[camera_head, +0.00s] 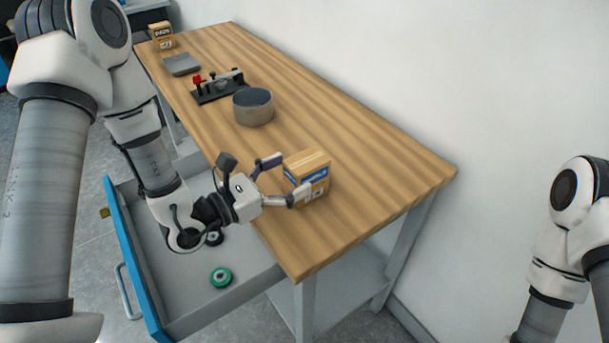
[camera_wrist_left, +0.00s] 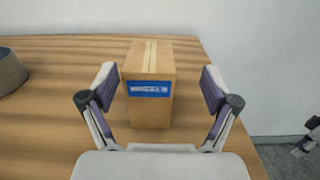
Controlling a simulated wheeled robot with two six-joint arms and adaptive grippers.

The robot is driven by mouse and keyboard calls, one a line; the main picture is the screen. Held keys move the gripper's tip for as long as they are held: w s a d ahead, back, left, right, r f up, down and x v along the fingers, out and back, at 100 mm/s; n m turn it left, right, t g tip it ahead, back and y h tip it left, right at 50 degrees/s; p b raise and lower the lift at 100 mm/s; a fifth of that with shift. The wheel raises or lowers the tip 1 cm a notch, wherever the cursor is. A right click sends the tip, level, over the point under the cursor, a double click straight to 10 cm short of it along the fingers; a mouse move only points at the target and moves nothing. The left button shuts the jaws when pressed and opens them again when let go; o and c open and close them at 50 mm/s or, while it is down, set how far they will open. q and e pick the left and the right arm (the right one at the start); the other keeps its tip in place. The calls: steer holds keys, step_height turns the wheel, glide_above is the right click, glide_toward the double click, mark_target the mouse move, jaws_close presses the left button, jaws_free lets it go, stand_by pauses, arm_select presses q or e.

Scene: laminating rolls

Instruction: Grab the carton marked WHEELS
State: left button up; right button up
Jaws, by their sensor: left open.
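The carton (camera_head: 308,172) is a small brown box with a blue label, standing upright on the wooden table near its front right end. In the left wrist view the carton (camera_wrist_left: 149,104) faces me, and its blue label seems to read WHEELS, though blurred. My left gripper (camera_head: 281,178) is open, with one finger on either side of the carton's near part. In the wrist view the open fingers (camera_wrist_left: 158,90) flank the carton with a gap on each side.
A grey round container (camera_head: 253,107), a black fixture with a red part (camera_head: 217,87), a grey flat plate (camera_head: 181,65) and another carton (camera_head: 161,36) stand farther along the table (camera_head: 375,180). An open drawer (camera_head: 180,300) below holds a green roll (camera_head: 221,277) and a dark one. A white wall runs behind.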

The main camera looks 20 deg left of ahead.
mark_target(306, 165)
arm_select(q)
steer(key=w, duration=0.1)
steer(key=w+d, duration=0.1)
steer(key=w, duration=0.1)
steer(key=w+d+f, duration=0.1)
steer(key=w, duration=0.1)
steer(key=shift+d+p, duration=0.15)
steer(key=shift+p, duration=0.25)
steer(key=shift+s+r, duration=0.1)
steer(key=shift+s, duration=0.2)
steer(key=shift+s+r, duration=0.1)
steer(key=c, duration=1.5)
arm_select(e)
steer(key=shift+w+r, duration=0.35)
steer(key=shift+r, duration=0.05)
